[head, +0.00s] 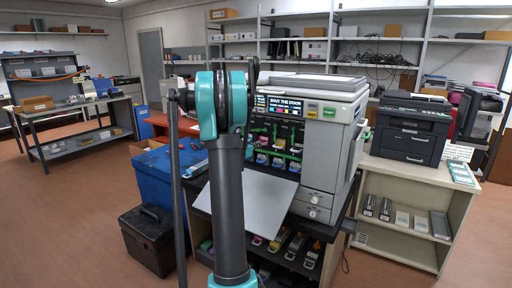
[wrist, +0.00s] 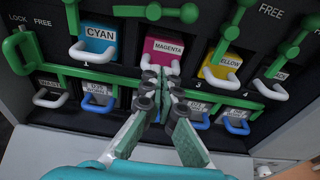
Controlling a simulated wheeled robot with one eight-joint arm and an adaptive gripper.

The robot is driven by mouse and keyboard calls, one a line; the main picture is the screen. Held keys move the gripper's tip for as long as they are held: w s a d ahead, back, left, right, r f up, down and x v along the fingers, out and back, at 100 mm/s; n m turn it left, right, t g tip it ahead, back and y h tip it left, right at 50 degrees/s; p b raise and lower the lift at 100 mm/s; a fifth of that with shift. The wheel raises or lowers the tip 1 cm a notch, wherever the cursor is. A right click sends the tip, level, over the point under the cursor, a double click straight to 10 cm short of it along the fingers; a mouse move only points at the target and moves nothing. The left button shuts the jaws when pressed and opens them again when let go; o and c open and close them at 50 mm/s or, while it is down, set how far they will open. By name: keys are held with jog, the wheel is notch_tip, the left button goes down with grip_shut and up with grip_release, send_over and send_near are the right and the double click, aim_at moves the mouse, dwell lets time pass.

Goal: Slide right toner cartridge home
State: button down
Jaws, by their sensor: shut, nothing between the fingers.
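In the wrist view a row of toner cartridges sits in the open printer front: cyan (wrist: 95,33), magenta (wrist: 170,48), yellow (wrist: 224,62) and a partly cropped one (wrist: 281,76) at the far right, its label unreadable. Each has a white loop handle. A long green bar (wrist: 85,71) runs across below them, with a green lever at its left. My gripper (wrist: 162,88) is shut and empty, its fingertips in front of the bar, just below the magenta handle. Whether it touches the bar I cannot tell. In the head view my arm hides the gripper.
Blue-handled units (wrist: 97,103) sit under the bar. The printer (head: 320,140) display reads SHUT THE DOOR, and its front door (head: 255,205) hangs open as a pale flap. A blue bin (head: 165,180) stands left; a shelf unit (head: 395,172) with a black printer stands right.

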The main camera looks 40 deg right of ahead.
jog(key=f+v, duration=0.1)
jog(key=v, duration=0.8)
jog(key=shift+f, duration=0.2)
jog(key=shift+s, duration=0.1)
